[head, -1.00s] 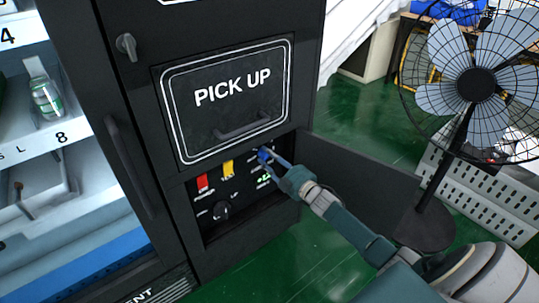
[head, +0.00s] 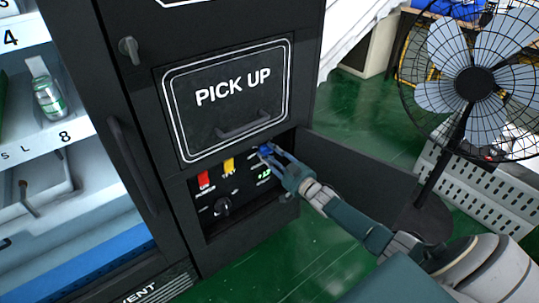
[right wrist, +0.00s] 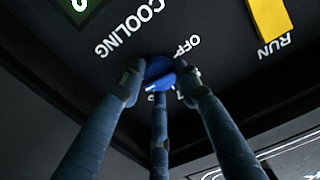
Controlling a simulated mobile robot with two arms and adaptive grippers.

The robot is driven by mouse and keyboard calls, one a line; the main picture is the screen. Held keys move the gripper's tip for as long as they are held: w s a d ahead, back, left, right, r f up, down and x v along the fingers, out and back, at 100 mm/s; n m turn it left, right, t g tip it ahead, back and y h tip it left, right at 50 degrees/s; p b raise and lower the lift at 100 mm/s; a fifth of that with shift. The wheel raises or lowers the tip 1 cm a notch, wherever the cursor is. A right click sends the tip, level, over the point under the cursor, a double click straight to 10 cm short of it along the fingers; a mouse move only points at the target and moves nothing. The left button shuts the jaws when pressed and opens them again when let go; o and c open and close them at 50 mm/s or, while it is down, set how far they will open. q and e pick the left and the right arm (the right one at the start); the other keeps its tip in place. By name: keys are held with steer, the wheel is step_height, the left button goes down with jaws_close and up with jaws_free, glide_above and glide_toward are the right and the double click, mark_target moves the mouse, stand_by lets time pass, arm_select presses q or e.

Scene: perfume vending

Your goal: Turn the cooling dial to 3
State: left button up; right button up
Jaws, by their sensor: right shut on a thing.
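The blue cooling dial (head: 264,150) sits at the upper right of the black control panel (head: 240,197), under the PICK UP flap. In the right wrist view the blue dial (right wrist: 158,74) shows beside the words COOLING and OFF. My right gripper (head: 270,156) is shut on the dial. In the right wrist view its fingers (right wrist: 162,84) reach around the dial from both sides, with a third finger below. The fingers hide part of the dial's markings, so its exact setting cannot be read. A small display with green digits (head: 264,174) sits below the dial. My left gripper is not in view.
A red switch (head: 204,179), a yellow switch (head: 228,165) and a black knob (head: 221,207) are left of the dial. The open black panel door (head: 350,172) stands right of the recess, close to my right arm. A fan (head: 473,82) stands farther right.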

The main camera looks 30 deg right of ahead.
steer(key=shift+w+r+m, duration=0.1)
steer(key=shift+r+m, duration=0.2)
steer(key=shift+r, duration=0.1)
steer(key=o, duration=1.2)
steer(key=shift+f, duration=0.2)
steer(key=shift+s, duration=0.25)
steer(key=s, duration=0.7)
steer(key=s+d, duration=0.1)
steer(key=s, duration=0.3)
steer(key=shift+s+r, duration=0.1)
steer(key=shift+s, duration=0.1)
steer(key=shift+a, duration=0.1)
